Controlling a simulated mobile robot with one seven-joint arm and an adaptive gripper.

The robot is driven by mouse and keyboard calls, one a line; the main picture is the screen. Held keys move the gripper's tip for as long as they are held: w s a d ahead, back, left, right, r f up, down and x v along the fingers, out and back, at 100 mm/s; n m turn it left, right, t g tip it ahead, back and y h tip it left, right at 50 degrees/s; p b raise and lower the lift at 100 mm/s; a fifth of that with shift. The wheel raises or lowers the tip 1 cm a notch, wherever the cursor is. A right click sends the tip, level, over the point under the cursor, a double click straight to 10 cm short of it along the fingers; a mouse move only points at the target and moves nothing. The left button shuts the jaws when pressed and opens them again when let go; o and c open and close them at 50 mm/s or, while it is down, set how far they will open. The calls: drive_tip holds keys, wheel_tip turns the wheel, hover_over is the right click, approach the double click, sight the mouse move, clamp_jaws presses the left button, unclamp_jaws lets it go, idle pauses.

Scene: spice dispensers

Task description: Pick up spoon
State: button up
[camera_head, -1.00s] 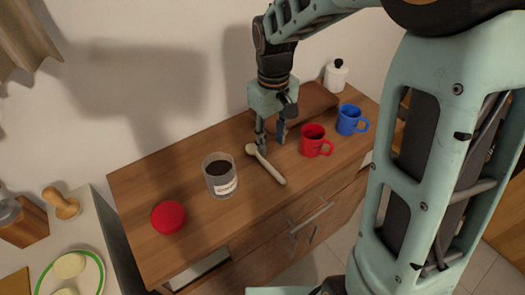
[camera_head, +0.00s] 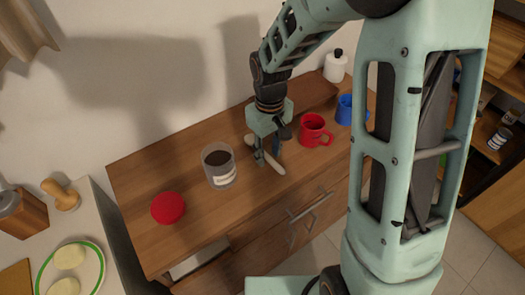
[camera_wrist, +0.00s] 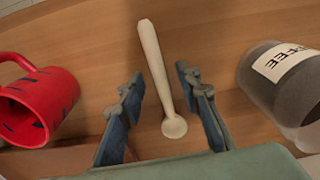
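The spoon (camera_wrist: 154,62) is pale, with a long handle and a small round bowl, and lies flat on the wooden cabinet top. In the wrist view its bowl end lies between the two fingers of my gripper (camera_wrist: 164,103), with a gap on each side. The fingers are apart and hold nothing. In the head view my gripper (camera_head: 268,158) is low over the spoon (camera_head: 269,165), hiding part of it. The handle end shows to the lower right of the fingers. I cannot tell the exact height of the fingertips above the wood.
An open coffee jar (camera_head: 220,168) stands left of my gripper, with a red round lid (camera_head: 168,208) farther left. A red mug (camera_head: 313,130) and a blue mug (camera_head: 345,110) stand to the right. A white bottle (camera_head: 335,67) is at the back right.

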sight(268, 156)
clamp_jaws()
drive_tip(key=shift+r, duration=0.15)
drive_tip(key=shift+r+p, duration=0.5)
wheel_tip(268, 156, up, 2)
drive_tip(key=shift+r+p, duration=0.1)
drive_tip(key=shift+p, duration=0.8)
drive_tip(key=s+d+r+p, duration=0.3)
drive_tip(key=s+r+p, duration=0.5)
drive_tip(key=s, duration=0.5)
drive_tip(key=shift+s+d+r, duration=0.3)
drive_tip(key=shift+r, duration=0.45)
